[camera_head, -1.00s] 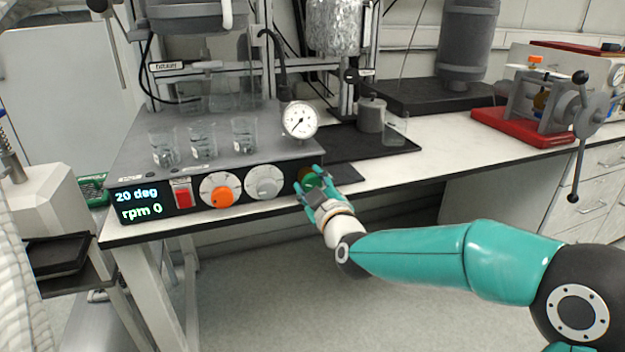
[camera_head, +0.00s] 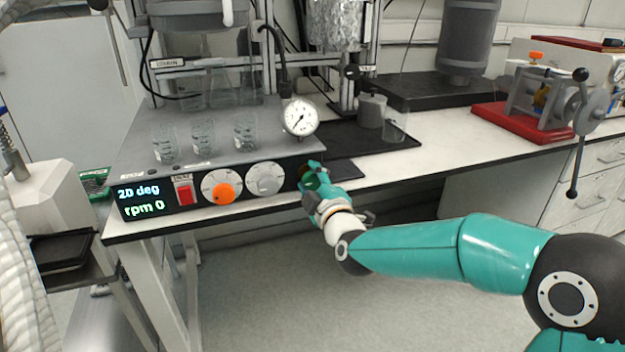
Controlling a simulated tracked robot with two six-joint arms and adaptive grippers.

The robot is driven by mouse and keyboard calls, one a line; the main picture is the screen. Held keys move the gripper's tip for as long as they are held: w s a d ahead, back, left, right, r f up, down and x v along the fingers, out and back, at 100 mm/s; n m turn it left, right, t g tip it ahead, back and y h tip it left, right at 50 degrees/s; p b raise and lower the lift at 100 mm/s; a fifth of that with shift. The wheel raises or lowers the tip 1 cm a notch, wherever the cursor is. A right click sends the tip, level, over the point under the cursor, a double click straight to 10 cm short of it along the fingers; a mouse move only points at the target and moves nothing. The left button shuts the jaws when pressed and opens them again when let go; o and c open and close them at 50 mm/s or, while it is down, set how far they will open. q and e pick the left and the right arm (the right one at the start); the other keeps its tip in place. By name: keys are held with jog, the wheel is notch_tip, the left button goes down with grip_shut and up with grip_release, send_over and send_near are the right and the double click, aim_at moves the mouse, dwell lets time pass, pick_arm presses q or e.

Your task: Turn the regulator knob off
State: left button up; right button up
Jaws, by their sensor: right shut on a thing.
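The control box (camera_head: 150,211) at the front of the bench has a display reading "20 deg" and "rpm 0". A red switch (camera_head: 184,193), an orange knob (camera_head: 224,193) and a grey knob (camera_head: 264,180) sit on its face. My right gripper (camera_head: 309,178) is at the right end of this face, shut on a dark green round knob (camera_head: 311,181), which I take as the regulator knob. The fingers and wrist hide most of it, so its setting cannot be read. My left gripper is out of view.
Several glass beakers (camera_head: 204,139) stand on top of the box. A pressure gauge (camera_head: 300,117) is just above and behind the gripper. A red-based device (camera_head: 520,125) stands on the bench at the right. The floor in front of the bench is open.

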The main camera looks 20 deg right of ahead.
jog(key=shift+f, duration=0.45)
jog(key=o, duration=1.2)
jog(key=shift+c, duration=0.2)
jog(key=shift+r, duration=0.15)
jog(key=shift+r, duration=0.1)
jog(key=s, duration=1.2)
jog(key=shift+d, duration=0.2)
